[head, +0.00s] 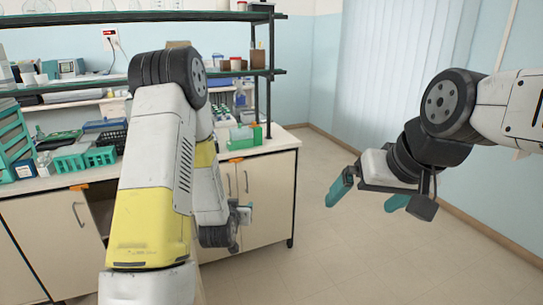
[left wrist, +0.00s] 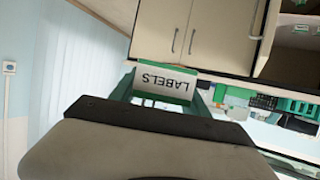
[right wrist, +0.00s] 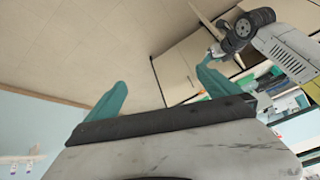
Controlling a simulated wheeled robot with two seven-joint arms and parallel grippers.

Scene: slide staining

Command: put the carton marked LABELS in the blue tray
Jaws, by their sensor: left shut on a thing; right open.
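The carton marked LABELS (left wrist: 165,85) is white with dark lettering and appears upside down in the left wrist view. My left gripper (left wrist: 162,92) is shut on it, with a green finger on each side. In the head view my left gripper (head: 241,214) is low in front of the bench cabinets, mostly hidden behind its own arm. My right gripper (head: 368,195) is open and empty over the floor at the right; its two teal fingers stand apart in the right wrist view (right wrist: 162,80). A blue tray-like thing (head: 105,125) lies on the bench; I cannot tell its inside.
The bench (head: 265,145) holds green racks (head: 70,160), a teal drawer stack (head: 14,140) and several bottles (head: 245,132). Shelves (head: 160,75) with a dark post rise above it. Cabinet doors (head: 270,190) are below. The floor (head: 320,250) at the right is clear.

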